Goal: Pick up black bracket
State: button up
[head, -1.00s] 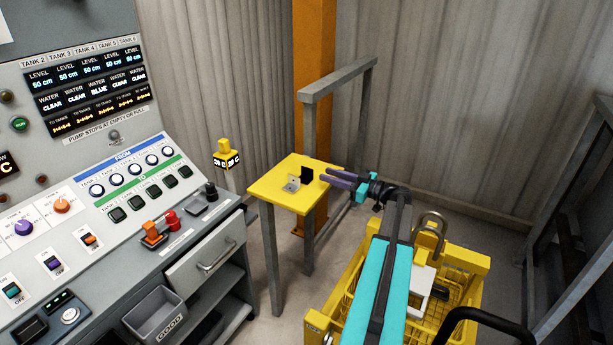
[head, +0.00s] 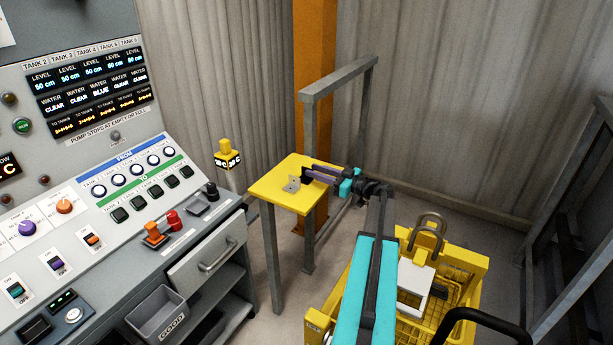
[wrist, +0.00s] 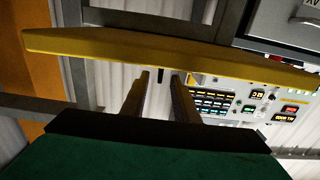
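The black bracket (head: 306,173) stands on the yellow table (head: 271,189), partly hidden by my gripper's fingers in the head view. My gripper (head: 310,172) reaches in over the table's right edge, with its fingertips at the bracket. In the wrist view, which is upside down, a thin dark shape that looks like the black bracket (wrist: 160,76) stands between the tips of my gripper (wrist: 160,83). The fingers are apart, with a gap on each side of it. The yellow table (wrist: 100,46) shows edge-on there.
A light grey bracket (head: 292,184) sits on the table just in front of the black one. A grey frame (head: 310,125) stands behind the table. The control console (head: 120,200) is at left. A yellow basket (head: 465,265) with a white item is at right.

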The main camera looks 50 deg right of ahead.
jog(key=shift+p+x, duration=0.3)
jog(key=shift+x, duration=1.25)
grip_shut()
